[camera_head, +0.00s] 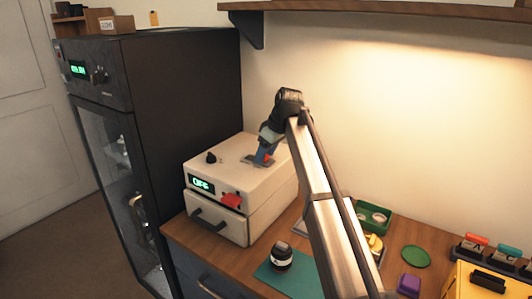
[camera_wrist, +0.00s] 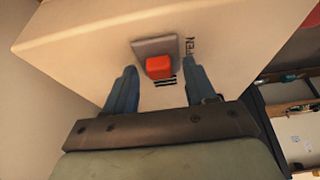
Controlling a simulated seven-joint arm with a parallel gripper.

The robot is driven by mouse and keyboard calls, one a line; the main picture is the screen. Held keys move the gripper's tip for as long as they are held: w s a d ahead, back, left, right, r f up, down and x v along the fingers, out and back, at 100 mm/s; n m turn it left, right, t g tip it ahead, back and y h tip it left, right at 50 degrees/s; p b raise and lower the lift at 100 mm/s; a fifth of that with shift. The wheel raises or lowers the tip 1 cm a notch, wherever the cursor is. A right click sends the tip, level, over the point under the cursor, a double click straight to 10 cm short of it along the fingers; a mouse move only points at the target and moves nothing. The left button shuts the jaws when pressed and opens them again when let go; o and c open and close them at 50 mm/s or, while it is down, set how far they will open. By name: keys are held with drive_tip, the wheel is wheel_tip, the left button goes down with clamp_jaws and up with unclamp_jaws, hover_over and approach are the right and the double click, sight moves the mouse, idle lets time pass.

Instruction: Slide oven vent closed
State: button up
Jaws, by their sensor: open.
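The oven (camera_head: 240,180) is a cream box with a green display, standing on the wooden counter. Its vent shows as a grey plate (camera_wrist: 145,47) with a red square knob (camera_wrist: 159,67) on the oven's top. Part of a label and black stripes show beside the plate in the wrist view. My gripper (camera_head: 263,158) points down over the oven top, and in the wrist view its two blue fingers (camera_wrist: 163,74) are apart, one on each side of the red knob. I see a gap on both sides of the knob. In the head view my gripper partly hides the vent.
A black knob (camera_head: 211,158) stands on the oven top, and a red piece (camera_head: 231,200) sticks out at its front. A tall dark cabinet (camera_head: 190,95) stands to the left. A shelf (camera_head: 400,10) hangs above. A jar (camera_head: 281,257) stands on a green mat (camera_head: 293,284).

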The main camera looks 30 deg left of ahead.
clamp_jaws()
idle(0.5)
